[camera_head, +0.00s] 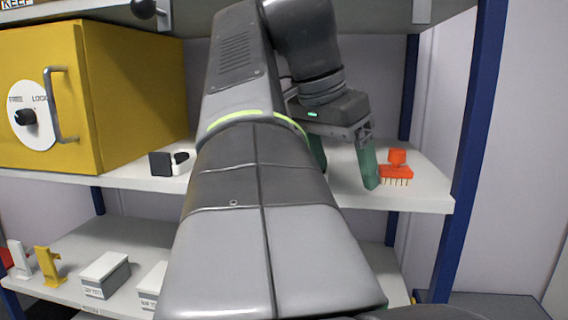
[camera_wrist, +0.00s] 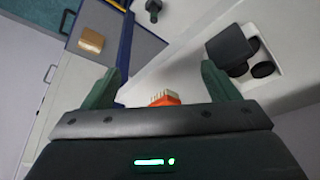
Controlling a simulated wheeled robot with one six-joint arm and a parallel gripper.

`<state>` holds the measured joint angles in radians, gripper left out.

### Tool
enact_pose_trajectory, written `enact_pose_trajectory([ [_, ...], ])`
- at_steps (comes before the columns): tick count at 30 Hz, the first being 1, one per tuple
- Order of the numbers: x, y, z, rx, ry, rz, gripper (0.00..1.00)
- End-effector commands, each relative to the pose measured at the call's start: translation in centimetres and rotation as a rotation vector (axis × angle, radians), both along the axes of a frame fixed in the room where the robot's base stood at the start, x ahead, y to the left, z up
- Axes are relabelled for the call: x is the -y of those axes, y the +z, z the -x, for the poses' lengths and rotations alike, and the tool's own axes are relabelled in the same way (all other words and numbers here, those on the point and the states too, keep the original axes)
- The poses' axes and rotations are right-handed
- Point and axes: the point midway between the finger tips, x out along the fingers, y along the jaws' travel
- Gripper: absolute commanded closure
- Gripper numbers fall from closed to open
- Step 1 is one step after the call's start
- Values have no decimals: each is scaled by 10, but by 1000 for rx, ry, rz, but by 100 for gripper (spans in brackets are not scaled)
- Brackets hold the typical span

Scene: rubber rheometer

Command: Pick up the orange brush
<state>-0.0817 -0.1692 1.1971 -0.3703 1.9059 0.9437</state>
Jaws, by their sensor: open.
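The orange brush (camera_head: 397,169) stands on the upper white shelf near its right end, with its knob up and its bristles down. In the wrist view the brush (camera_wrist: 165,98) shows just beyond the gripper's body, between the two fingers, partly hidden by that body. My gripper (camera_head: 345,172) is open, with green fingers, just left of the brush in the head view. The right finger is close to the brush, and I cannot tell if they touch. The open gripper also shows in the wrist view (camera_wrist: 160,85), holding nothing.
A yellow cabinet (camera_head: 130,95) with a handle and dial stands on the shelf's left. A small black-and-white device (camera_head: 168,162) lies beside it. A blue post (camera_head: 470,150) rises just right of the brush. Small boxes (camera_head: 106,275) sit on the lower shelf.

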Motion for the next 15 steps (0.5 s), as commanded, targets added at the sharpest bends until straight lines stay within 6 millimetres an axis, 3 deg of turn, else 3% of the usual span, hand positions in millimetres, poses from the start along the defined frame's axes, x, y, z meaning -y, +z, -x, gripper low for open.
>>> enact_pose_trajectory([
  [15, 57, 1, -34, -2, -5, -1, 19],
])
